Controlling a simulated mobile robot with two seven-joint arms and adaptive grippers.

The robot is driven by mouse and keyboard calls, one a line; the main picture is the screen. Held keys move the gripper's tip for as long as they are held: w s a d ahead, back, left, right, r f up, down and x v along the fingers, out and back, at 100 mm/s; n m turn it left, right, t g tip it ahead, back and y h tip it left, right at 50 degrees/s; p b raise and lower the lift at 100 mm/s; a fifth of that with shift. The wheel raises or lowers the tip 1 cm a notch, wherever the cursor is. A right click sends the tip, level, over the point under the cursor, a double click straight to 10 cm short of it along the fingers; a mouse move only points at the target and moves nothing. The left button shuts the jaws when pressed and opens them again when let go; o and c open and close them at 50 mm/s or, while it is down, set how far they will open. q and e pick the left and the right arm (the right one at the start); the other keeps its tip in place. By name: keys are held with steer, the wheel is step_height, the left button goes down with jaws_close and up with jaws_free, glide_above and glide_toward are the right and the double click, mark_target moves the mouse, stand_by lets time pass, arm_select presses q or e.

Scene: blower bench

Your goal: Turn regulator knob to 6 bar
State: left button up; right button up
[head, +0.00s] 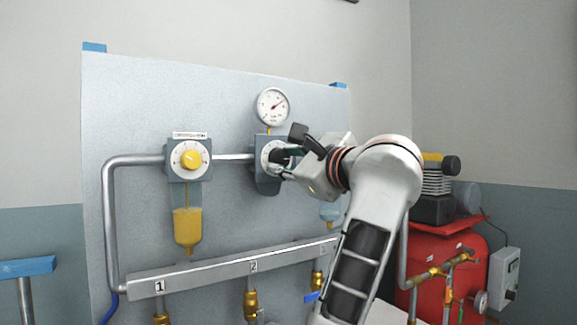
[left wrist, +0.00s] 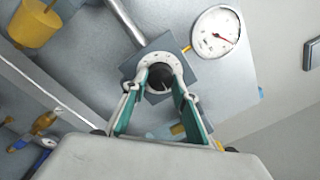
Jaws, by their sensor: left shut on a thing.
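The black regulator knob (left wrist: 159,77) sits in a round white dial ring on a grey regulator body (head: 266,184) on the panel. My left gripper (head: 284,160) reaches it from the right in the head view and hides most of the knob there. In the left wrist view its two green-lined fingers stand on either side of the knob, shut on it. The gauge also shows in the left wrist view (left wrist: 215,32). Its numbers are too small to read. My right gripper is out of view.
A yellow-knobbed unit (head: 190,159) with a yellow bowl is left of the regulator, joined by a pipe. A numbered manifold (head: 215,269) with brass valves runs below. A red tank (head: 450,265) with a compressor stands at the right.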

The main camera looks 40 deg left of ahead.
arm_select(q)
steer(key=shift+n+b, duration=0.6)
steer(key=shift+n, duration=1.6)
steer(key=o, duration=1.1)
steer(key=shift+v, duration=3.75)
steer(key=shift+w+f, duration=0.1)
